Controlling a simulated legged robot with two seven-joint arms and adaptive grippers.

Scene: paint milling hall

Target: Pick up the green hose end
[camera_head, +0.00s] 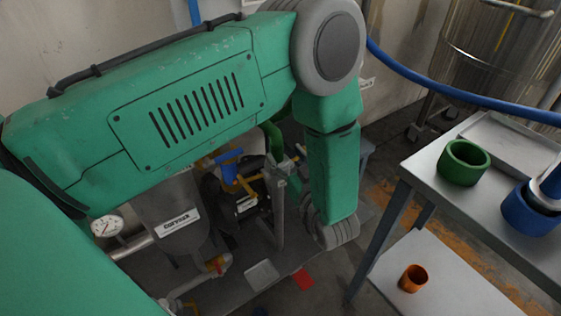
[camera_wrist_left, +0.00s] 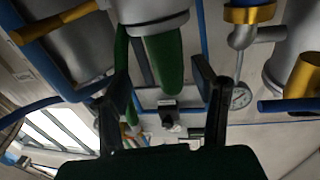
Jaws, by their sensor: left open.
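The green hose end (camera_wrist_left: 165,62) shows in the left wrist view as a rounded green length under a grey metal fitting (camera_wrist_left: 150,18). My left gripper (camera_wrist_left: 160,85) is open, with one black finger on each side of the hose end in the picture. Gaps show on both sides, and I see no contact; the depth between them is hard to judge. In the head view, a bit of green hose (camera_head: 273,138) shows behind my green left arm, which hides much of that area. My left fingers are not clear there. My right gripper is not in view.
A grey metal table (camera_head: 425,165) on the right bears a green ring-shaped cup (camera_head: 464,162), a blue container (camera_head: 528,212) and a tray (camera_head: 505,140). An orange cup (camera_head: 413,278) is on its lower shelf. A blue hose (camera_head: 430,82) crosses above. Pipes and gauges crowd the left side.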

